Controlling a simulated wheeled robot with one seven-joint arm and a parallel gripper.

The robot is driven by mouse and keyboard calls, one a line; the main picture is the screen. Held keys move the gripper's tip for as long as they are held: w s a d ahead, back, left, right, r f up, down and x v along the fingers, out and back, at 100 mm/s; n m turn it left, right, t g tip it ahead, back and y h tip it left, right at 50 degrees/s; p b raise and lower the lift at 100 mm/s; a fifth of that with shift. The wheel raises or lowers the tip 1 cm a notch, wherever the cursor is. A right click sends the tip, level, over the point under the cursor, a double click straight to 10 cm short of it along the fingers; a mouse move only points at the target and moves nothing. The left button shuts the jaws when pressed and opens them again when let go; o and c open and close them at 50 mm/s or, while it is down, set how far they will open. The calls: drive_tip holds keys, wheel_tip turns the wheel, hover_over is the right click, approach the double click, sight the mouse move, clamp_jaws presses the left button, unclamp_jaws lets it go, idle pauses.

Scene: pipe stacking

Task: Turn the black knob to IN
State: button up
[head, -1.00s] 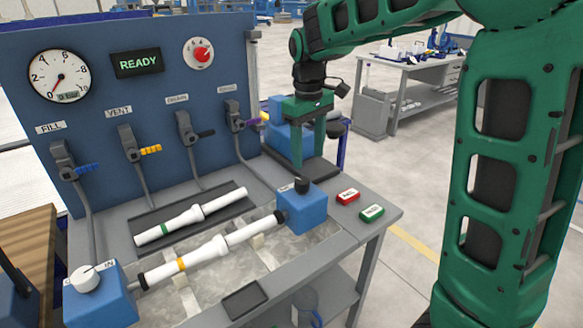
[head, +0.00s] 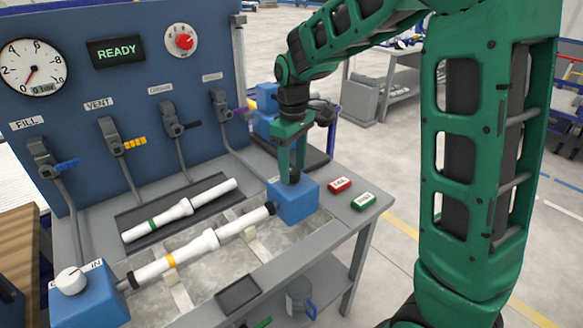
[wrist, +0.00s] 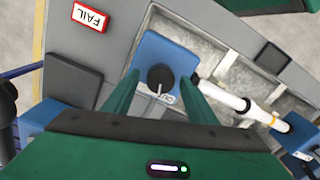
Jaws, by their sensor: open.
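The black knob (head: 294,176) sits on top of the right blue block (head: 297,204). In the wrist view the black knob (wrist: 161,78) shows a pale pointer line, and a white label on the block beside it is too small and partly covered to read. My gripper (head: 292,172) points down over the knob, its green fingers at the knob's sides. In the wrist view my gripper (wrist: 158,90) is open, one finger on each side of the knob. I cannot tell whether the fingers touch it.
A white pipe with a yellow band (head: 200,247) runs between the right block and the left blue block (head: 95,298), which carries a white knob (head: 70,281). Another white pipe (head: 180,211) lies behind. Red (head: 340,185) and green (head: 363,200) labelled blocks lie to the right.

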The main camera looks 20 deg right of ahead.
drive_tip(key=shift+f, duration=0.25)
drive_tip(key=c, duration=1.1)
drive_tip(key=shift+o, duration=0.2)
